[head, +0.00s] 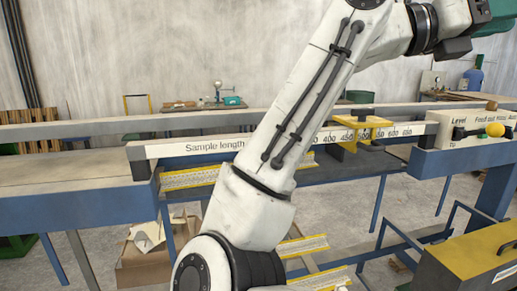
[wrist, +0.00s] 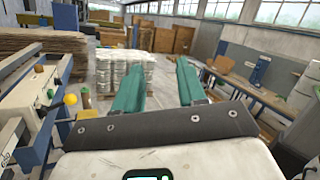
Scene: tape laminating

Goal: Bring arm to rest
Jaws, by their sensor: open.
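My arm rises through the middle of the head view and bends to the upper right. The edge of my green gripper (head: 492,12) shows at the top right corner there, and its fingertips are out of that frame. In the wrist view my gripper (wrist: 160,78) has its two green fingers apart, with nothing between them. It points out over the room, clear of the machine. The laminating machine (head: 75,180) stands behind my arm in the head view, with a "Sample length" scale (head: 215,145) along it. My arm hides part of this scale.
A yellow ball knob (head: 495,130) sits on the machine's right end, and it also shows in the wrist view (wrist: 71,99). A yellow-topped box (head: 475,255) stands at the lower right. The wrist view shows wrapped pallets (wrist: 124,72) ahead and a workbench (wrist: 245,92) right.

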